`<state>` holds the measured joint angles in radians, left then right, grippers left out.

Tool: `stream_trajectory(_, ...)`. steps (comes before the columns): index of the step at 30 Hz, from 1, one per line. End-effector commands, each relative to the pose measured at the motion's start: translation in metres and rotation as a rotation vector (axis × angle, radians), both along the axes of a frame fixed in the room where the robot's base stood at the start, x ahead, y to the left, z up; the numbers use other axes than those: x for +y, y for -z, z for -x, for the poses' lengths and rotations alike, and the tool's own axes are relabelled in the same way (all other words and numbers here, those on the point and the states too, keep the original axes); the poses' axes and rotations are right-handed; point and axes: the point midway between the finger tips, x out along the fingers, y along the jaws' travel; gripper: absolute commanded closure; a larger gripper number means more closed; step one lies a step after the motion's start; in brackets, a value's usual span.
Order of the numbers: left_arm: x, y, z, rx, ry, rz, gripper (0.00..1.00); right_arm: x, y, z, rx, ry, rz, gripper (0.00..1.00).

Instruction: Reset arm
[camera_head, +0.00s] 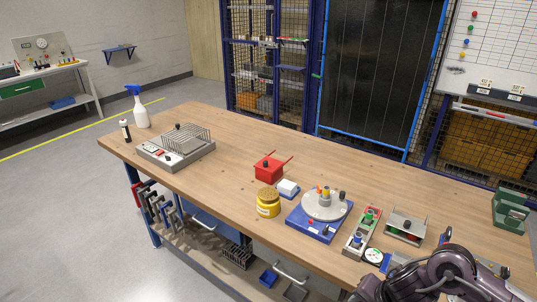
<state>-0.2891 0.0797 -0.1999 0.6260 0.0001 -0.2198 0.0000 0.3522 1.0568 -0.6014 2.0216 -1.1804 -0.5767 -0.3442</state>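The rotary jig (309,229) stands near the front of the wooden table, right of centre. It has a blue base and a round grey turntable (338,208) with small orange and grey parts and a dark knob on top. My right arm (440,272) shows as dark, bent links at the lower right, over the table's front right corner. The fingers of my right gripper do not show. My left arm and gripper are not in view.
Close to the jig are a yellow tin (268,207), a red box (268,172), a white-and-blue block (288,188), a button panel (362,232), a grey bracket (407,226) and a round gauge (374,256). A grey wire-guarded fixture (176,152) and a spray bottle (141,112) stand at left. The table between is clear.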

Motion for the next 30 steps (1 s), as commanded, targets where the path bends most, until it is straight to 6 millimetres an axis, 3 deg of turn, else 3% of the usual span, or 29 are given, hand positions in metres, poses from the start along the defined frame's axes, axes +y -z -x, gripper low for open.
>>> stream_trajectory(5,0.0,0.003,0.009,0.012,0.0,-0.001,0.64,0.017,0.057,-0.03,0.063,0.297,-0.241,0.6)
stream_trajectory(9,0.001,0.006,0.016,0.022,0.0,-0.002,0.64,0.019,0.136,-0.044,0.14,0.671,-0.458,0.6)
stream_trajectory(13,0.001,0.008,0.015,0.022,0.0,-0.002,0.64,0.007,0.221,-0.026,0.203,1.027,-0.584,0.6)
stream_trajectory(17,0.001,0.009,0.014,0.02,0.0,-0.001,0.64,-0.004,0.304,0.026,0.252,1.348,-0.627,0.6)
stream_trajectory(21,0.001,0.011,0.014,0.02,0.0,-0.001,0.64,-0.009,0.376,0.105,0.288,1.635,-0.605,0.6)
stream_trajectory(25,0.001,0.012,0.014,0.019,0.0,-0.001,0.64,-0.006,0.424,0.189,0.309,1.852,-0.541,0.6)
stream_trajectory(30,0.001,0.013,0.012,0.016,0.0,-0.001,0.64,0.003,0.455,0.281,0.318,2.036,-0.445,0.6)
